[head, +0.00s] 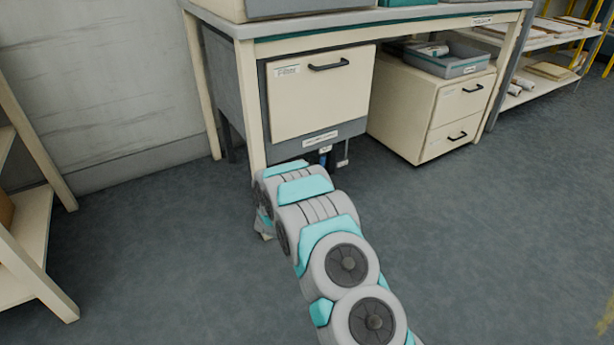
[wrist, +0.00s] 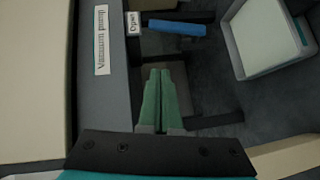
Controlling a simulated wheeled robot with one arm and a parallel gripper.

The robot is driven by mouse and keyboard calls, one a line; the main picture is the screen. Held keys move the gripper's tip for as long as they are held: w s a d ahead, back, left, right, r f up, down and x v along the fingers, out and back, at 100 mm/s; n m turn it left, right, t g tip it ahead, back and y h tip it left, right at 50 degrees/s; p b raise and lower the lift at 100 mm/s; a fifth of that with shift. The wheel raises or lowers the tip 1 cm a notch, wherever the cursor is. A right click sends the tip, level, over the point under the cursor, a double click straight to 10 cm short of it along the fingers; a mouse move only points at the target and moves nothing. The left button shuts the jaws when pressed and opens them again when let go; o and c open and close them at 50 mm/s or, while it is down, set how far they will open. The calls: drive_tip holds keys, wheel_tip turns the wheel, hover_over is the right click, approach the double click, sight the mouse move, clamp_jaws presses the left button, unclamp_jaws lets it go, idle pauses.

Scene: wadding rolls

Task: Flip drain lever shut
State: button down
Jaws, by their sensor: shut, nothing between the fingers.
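The drain lever shows as a blue handle (wrist: 177,28) near the top of the wrist view, beside a small tag reading "Open" (wrist: 133,23). In the head view the lever (head: 323,158) is a small blue bit below the cabinet's grey lower edge. My gripper (wrist: 165,72) has green fingers pressed together, empty. In the wrist picture its tips lie below the blue handle, with a visible gap between. In the head view my arm hides the gripper.
A grey panel labelled "Vacuum pump" (wrist: 101,40) runs close on the left in the wrist view. Dark bars (wrist: 215,119) lie right of the fingers. A bench leg (head: 255,130) stands beside my arm. A drawer unit (head: 425,110) is at right. Open floor (head: 480,230) lies right.

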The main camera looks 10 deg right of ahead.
drive_tip(key=b+x, duration=0.1)
drive_tip(key=x, duration=0.7)
drive_tip(key=shift+w+d+f, duration=0.15)
drive_tip(key=shift+w, duration=0.15)
drive_tip(key=shift+w+d+f, duration=0.15)
drive_tip(key=shift+d, duration=0.45)
drive_tip(key=shift+w+d+f, duration=0.1)
drive_tip(key=shift+w+d, duration=0.1)
drive_tip(key=shift+d, duration=0.4)
drive_tip(key=shift+w+d+f+b, duration=0.1)
drive_tip(key=shift+w+d+b, duration=0.2)
drive_tip(key=shift+d, duration=0.35)
